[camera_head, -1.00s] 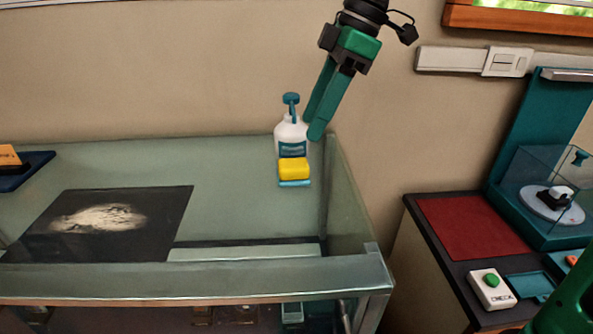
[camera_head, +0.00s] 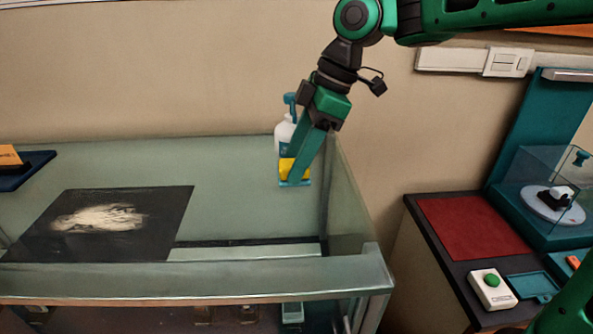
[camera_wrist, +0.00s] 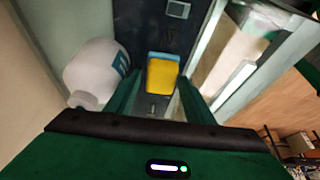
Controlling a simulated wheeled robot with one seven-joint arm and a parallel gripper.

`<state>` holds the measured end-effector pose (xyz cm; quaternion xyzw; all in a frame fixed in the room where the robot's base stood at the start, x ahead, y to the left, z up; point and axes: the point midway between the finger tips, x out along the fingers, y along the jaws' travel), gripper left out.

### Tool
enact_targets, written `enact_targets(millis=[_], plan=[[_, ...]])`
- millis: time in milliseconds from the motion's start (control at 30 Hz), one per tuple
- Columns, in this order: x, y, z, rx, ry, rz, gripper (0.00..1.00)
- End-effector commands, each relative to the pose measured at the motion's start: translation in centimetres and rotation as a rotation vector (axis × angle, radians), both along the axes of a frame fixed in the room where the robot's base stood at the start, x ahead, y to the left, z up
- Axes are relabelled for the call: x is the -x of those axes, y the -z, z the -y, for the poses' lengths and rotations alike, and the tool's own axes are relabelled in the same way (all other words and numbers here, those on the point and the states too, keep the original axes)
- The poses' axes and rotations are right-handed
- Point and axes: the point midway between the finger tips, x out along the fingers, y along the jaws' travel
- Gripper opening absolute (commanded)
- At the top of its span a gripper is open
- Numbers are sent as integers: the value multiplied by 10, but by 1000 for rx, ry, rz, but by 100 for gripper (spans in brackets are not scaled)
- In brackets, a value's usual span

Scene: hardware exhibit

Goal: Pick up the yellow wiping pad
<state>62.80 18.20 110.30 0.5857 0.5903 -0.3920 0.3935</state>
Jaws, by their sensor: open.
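The yellow wiping pad (camera_head: 286,166) sits on a small blue base (camera_head: 293,183) near the right end of the glass case, in front of a white bottle (camera_head: 284,132) with a teal pump top. My gripper (camera_head: 294,180) points down over the pad and hides part of it in the head view. In the wrist view the pad (camera_wrist: 162,76) shows between and beyond the two green fingers (camera_wrist: 155,90), which are apart and empty. The bottle (camera_wrist: 95,70) stands just left of the fingers. I cannot tell whether a finger touches the pad.
The glass case (camera_head: 240,270) has a raised front rail and a right wall close to my gripper. A dark panel with a pale patch (camera_head: 100,218) lies on the left. On the right, a counter carries a red mat (camera_head: 470,225) and a white button box (camera_head: 492,289).

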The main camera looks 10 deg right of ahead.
Motion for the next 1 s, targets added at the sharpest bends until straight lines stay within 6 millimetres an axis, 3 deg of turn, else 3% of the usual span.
enact_targets(millis=[133, 367, 500, 600, 1000], plan=[[0, 12, -5, 1, 0, 0, 48], [0, 13, -5, 0, 0, 1, 48], [0, 13, -5, 0, 0, 1, 20], [0, 13, -5, 0, 0, 1, 13], [0, 4, -5, -1, -1, 2, 13]])
